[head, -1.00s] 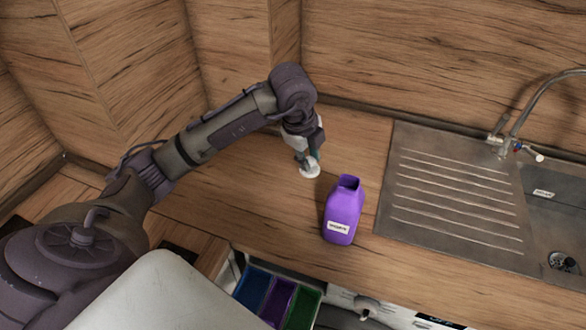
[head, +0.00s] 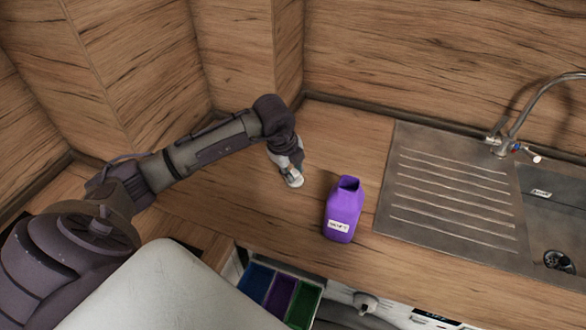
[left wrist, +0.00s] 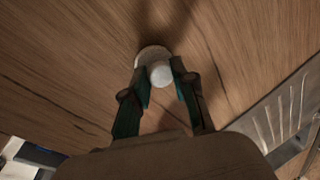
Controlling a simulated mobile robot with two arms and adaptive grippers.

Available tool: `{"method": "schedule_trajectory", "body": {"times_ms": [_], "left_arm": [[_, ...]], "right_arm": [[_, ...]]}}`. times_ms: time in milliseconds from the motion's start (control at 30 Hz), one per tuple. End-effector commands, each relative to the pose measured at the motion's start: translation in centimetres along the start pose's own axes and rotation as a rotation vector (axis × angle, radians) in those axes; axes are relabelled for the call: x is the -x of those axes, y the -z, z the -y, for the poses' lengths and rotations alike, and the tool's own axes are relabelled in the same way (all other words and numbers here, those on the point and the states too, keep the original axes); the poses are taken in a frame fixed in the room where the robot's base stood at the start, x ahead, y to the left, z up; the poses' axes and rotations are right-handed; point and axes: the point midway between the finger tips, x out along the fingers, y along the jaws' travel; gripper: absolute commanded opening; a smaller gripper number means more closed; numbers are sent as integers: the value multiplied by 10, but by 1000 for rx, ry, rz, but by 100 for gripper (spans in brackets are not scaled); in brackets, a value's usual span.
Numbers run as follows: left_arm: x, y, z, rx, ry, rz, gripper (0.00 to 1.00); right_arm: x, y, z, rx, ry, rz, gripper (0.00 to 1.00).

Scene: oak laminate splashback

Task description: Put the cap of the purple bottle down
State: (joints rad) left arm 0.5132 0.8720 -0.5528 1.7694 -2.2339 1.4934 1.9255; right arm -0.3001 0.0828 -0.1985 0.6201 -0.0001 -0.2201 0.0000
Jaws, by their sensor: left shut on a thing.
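The purple bottle (head: 343,208) stands upright and uncapped on the wooden counter, with a white label on its front. My left gripper (head: 290,176) is to the left of the bottle, low over the counter. It is shut on the white cap (head: 295,182), which also shows between the fingertips in the left wrist view (left wrist: 160,72). The cap is close to the counter surface; I cannot tell whether it touches it. My right gripper is not in view.
A steel sink with a ribbed drainboard (head: 450,190) and a tap (head: 510,135) is at the right. An open drawer with blue, purple and green bins (head: 281,291) is below the counter front. The counter (head: 335,130) behind the bottle is clear.

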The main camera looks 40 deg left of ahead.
Motion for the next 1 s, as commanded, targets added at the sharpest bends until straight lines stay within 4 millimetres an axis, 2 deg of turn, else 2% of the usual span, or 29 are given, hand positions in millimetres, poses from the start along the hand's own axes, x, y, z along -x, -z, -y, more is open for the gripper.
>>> {"method": "schedule_trajectory", "body": {"times_ms": [33,67,200,467,567,633,767,1000], "left_arm": [[-3,0,-1,0,0,0,4],[-2,0,0,0,0,0,30],[-2,0,0,0,0,0,52],[-1,0,0,0,0,0,52],[4,0,1,0,0,0,52],[8,0,1,-1,4,1,52],[31,-1,1,-2,6,2,52],[84,0,1,-1,6,1,52]], "right_arm": [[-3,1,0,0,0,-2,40],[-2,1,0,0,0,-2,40],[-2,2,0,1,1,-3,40],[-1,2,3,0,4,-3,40],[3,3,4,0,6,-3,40],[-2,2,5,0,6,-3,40],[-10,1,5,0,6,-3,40],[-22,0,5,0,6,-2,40]]}}
